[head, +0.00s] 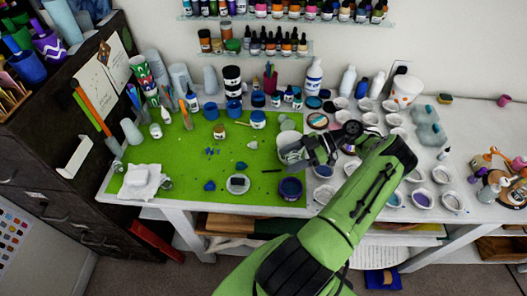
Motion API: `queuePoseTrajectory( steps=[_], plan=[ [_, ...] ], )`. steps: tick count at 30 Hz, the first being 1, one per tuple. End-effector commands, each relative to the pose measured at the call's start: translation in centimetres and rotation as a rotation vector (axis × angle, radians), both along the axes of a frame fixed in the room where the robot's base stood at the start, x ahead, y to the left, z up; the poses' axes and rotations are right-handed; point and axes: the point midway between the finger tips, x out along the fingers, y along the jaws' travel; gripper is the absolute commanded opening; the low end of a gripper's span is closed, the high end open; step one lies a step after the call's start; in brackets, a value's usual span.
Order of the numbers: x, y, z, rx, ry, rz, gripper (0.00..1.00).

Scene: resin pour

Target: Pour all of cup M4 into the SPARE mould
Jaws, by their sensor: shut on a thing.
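My gripper (303,158) is over the right part of the green mat and is shut on a pale cup (289,143). The cup is partly hidden by the fingers, and I cannot read a label on it or see its contents. I cannot tell whether it is M4. A dark-rimmed tub with purple inside (290,188) stands just below the gripper on the mat. A round white dish with a grey middle (238,184) lies to its left. No label reading SPARE is legible, so I cannot tell which vessel is that mould.
Several small white cups (451,201) stand on the table right of my arm, some with purple inside. Blue pieces (209,186) lie on the green mat (190,150). Bottles and jars line the back. A crumpled white cloth (143,181) is at left. The mat's middle is fairly open.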

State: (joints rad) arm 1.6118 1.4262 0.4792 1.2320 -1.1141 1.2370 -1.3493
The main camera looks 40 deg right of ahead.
Motion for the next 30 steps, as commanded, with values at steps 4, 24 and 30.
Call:
queuePoseTrajectory(
  steps=[4,24,30],
  plan=[
    [-1.2,-0.8,0.2,-0.004,-0.003,0.0,0.33],
    [-1.6,1.0,-1.2,-0.601,-0.127,-0.003,0.33],
    [-1.6,1.2,-2.0,-0.839,-0.178,-0.005,0.33]
  ],
)
